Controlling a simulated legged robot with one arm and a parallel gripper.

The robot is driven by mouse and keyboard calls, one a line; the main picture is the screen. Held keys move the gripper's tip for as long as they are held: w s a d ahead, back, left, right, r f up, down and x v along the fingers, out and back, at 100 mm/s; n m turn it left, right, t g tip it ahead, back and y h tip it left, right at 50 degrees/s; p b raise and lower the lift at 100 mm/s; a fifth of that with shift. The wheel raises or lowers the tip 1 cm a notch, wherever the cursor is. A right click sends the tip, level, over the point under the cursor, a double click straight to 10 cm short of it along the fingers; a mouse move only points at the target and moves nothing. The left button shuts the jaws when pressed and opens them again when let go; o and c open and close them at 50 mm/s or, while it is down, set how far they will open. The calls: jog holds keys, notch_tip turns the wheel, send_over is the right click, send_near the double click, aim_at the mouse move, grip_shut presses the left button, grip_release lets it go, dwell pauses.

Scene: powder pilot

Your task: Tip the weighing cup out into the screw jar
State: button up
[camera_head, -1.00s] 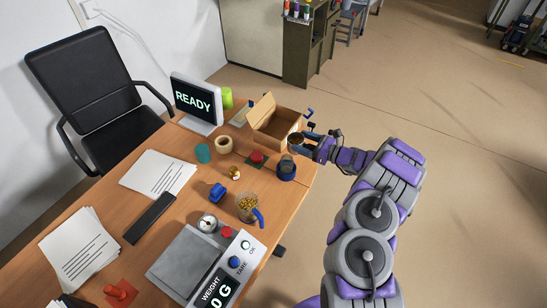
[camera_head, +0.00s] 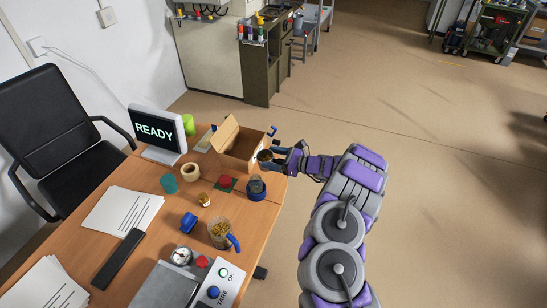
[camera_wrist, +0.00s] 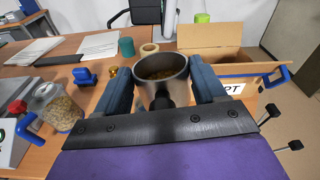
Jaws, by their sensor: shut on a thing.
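My gripper (camera_wrist: 165,95) is shut on the weighing cup (camera_wrist: 162,90), a grey round cup with brownish grains inside. The cup looks about upright. In the head view, the cup (camera_head: 265,156) is at the table's right edge, by the front of the cardboard box, with my gripper (camera_head: 271,159) on its right side. A dark, blue-based jar (camera_head: 256,188), which looks like the screw jar, stands on the table just nearer than the cup. The cup is not over it. Its inside is not clear, and I cannot make it out in the wrist view.
An open cardboard box (camera_head: 238,158) stands behind the cup. The monitor (camera_head: 155,133) reads READY.

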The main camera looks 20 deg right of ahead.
aim_at(265, 170)
jog(key=shift+a+f+n+h+b, duration=0.3)
jog(key=shift+a+f+n+b, duration=0.15)
jog(key=shift+f, duration=0.35)
jog(key=shift+r+h, duration=0.3)
jog(key=shift+r+n+g+h+p, duration=0.3)
jog(key=shift+r+n+g+h, duration=0.15)
jog(key=shift+n, duration=0.2)
jog(key=shift+a+r+n+h+b, duration=0.1)
jog(key=shift+n+h+b, duration=0.35)
jog(key=shift+h, duration=0.4)
jog(key=shift+s+a+f+n+g+h+b, duration=0.15)
jog(key=shift+a+f+n+g+h+b, duration=0.1)
jog(key=shift+a+f+n+h+b, duration=0.4)
jog(key=h+b, duration=0.1)
jog(key=b, duration=0.1)
jog(key=n+h+b, duration=0.1)
jog(key=h+b, duration=0.1)
jog(key=shift+s+a, duration=0.1)
jog(key=shift+a, duration=0.3)
jog(key=shift+s+a+f+n+t+h+p, duration=0.35)
jog(key=shift+a+n+h, duration=0.65)
jog(key=shift+h, duration=0.6)
jog(key=shift+a+f+n+t+h+p, duration=0.2)
jog(key=shift+a+n+t+h+p, duration=0.25)
jog(key=shift+a+n+h, duration=0.9)
jog(key=shift+s+a+f+n+t+h+p, duration=0.3)
jog(key=shift+a+n+h, duration=0.4)
jog(key=shift+h, duration=1.2)
